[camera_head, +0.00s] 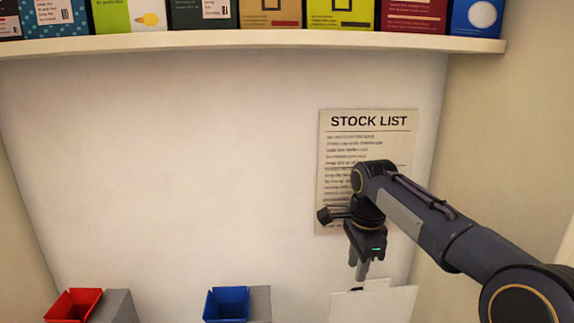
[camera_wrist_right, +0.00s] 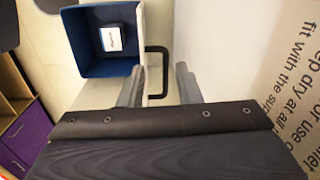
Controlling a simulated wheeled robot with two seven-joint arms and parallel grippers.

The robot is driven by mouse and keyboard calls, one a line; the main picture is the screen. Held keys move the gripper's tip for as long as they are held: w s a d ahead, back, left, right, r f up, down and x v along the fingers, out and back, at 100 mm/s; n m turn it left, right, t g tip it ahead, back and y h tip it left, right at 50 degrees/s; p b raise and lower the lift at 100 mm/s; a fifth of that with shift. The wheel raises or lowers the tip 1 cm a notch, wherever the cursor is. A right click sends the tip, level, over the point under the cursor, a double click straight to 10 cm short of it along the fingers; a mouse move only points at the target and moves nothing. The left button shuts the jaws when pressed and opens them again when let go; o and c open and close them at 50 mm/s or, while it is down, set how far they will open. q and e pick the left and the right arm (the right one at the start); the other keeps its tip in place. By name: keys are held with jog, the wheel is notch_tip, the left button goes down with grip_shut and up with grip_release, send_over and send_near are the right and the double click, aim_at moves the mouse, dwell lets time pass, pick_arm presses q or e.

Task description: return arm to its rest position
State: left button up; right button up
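My right arm reaches in from the right in the head view. Its right gripper (camera_head: 358,268) points down in front of the stock list and above a pale box. In the right wrist view, the right gripper's fingers (camera_wrist_right: 159,88) stand apart with nothing held between them. A black handle (camera_wrist_right: 157,72) shows beyond the gap, and I cannot tell how far away it is. My left arm and gripper are not in view.
A shelf (camera_head: 250,40) with several colourful boxes runs across the top. A stock list (camera_head: 330,160) hangs on the wall. Below are a red bin (camera_head: 73,305), a blue bin (camera_head: 228,304) and the pale box (camera_head: 375,304). The blue bin holds a white-labelled item (camera_wrist_right: 112,39).

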jog(key=shift+s+d+r, duration=0.15)
jog(key=shift+s+d, duration=0.05)
jog(key=shift+s, duration=0.1)
jog(key=s+d+n+t+y, duration=0.1)
jog(key=s+d+n, duration=0.25)
jog(key=s, duration=0.45)
jog(key=s+d+n+t+y, duration=0.1)
jog(key=s+d+n, duration=0.3)
jog(key=s, duration=0.5)
jog(key=s+a+f+n+t+y+b, duration=0.1)
jog(key=s+a+f+n+t+b, duration=0.1)
jog(key=s+f+n, duration=0.5)
jog(key=s+f+b, duration=0.1)
jog(key=s+f, duration=0.4)
jog(key=s, duration=0.1)
jog(key=shift+s+a+f+t+b, duration=0.15)
jog(key=shift+s+a+t+b, duration=0.15)
jog(key=shift+s, duration=0.1)
